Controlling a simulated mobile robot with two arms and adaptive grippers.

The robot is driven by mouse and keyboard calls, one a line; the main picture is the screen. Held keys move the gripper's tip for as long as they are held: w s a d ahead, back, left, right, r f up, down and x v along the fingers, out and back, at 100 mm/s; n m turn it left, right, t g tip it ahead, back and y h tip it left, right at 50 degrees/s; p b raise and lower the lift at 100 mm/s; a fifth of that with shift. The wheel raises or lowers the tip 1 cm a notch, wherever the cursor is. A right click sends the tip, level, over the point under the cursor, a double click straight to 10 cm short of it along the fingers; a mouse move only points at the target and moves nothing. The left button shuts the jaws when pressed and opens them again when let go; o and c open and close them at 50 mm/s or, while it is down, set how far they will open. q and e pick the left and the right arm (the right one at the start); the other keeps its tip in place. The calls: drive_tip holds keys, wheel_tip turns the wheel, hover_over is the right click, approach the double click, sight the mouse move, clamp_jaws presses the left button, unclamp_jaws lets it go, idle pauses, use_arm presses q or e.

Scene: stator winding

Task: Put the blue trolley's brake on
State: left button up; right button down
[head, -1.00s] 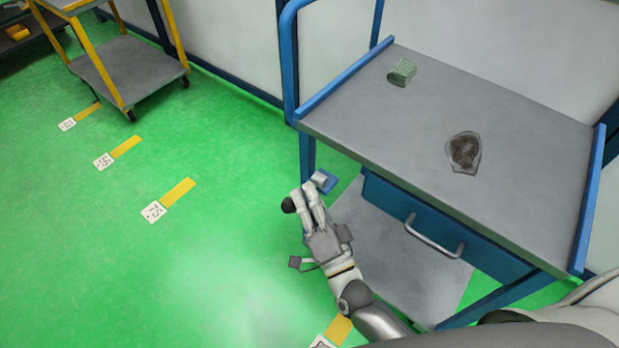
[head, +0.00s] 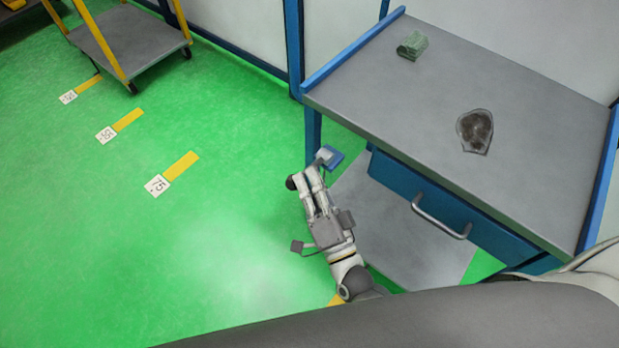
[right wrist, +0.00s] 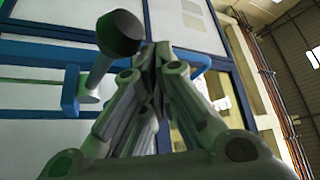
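The blue trolley (head: 455,123) has a grey top, a blue drawer and a lower shelf. A small blue bracket (head: 331,158) sits by its left front leg; it also shows in the right wrist view (right wrist: 70,90). A pale lever arm with a black round knob (right wrist: 120,33) stands in front of the bracket; the knob also shows in the head view (head: 291,183). My right gripper (head: 312,170) is at the bracket, its fingers drawn together right beside the knob. I see nothing between the fingertips. Contact with the lever cannot be told. My left gripper is out of view.
A green block (head: 412,46) and a dark flat piece in a clear bag (head: 475,131) lie on the trolley top. A yellow trolley (head: 130,45) stands at the upper left. The green floor with yellow markers (head: 182,166) is clear to the left.

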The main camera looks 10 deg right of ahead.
drive_tip(key=v, duration=1.2)
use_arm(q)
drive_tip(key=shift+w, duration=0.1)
use_arm(e)
drive_tip(key=s+d+f+n+g+p, duration=0.15)
drive_tip(key=f+n+g, duration=0.3)
drive_tip(key=f, duration=0.85)
drive_tip(key=s+d+f+n+g+p, duration=0.15)
drive_tip(key=f+n+g, duration=0.35)
drive_tip(key=f, duration=0.9)
use_arm(q)
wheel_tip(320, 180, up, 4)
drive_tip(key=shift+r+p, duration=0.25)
drive_tip(key=shift+p, duration=0.55)
use_arm(e)
drive_tip(key=s+d+f+n+g+h, duration=0.1)
drive_tip(key=s+d+f+g+h, duration=0.1)
drive_tip(key=s+d+f+g, duration=0.2)
drive_tip(key=s+d+f+n+g+h, duration=0.1)
drive_tip(key=s+d+f+g, duration=0.4)
drive_tip(key=s+f, duration=0.6)
drive_tip(key=s+g+h, duration=0.1)
drive_tip(key=s, duration=0.4)
drive_tip(key=shift+d+n, duration=0.25)
drive_tip(key=shift+n, duration=0.1)
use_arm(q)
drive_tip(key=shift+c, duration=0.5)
use_arm(e)
drive_tip(key=shift+s+g, duration=0.15)
drive_tip(key=shift+g, duration=0.1)
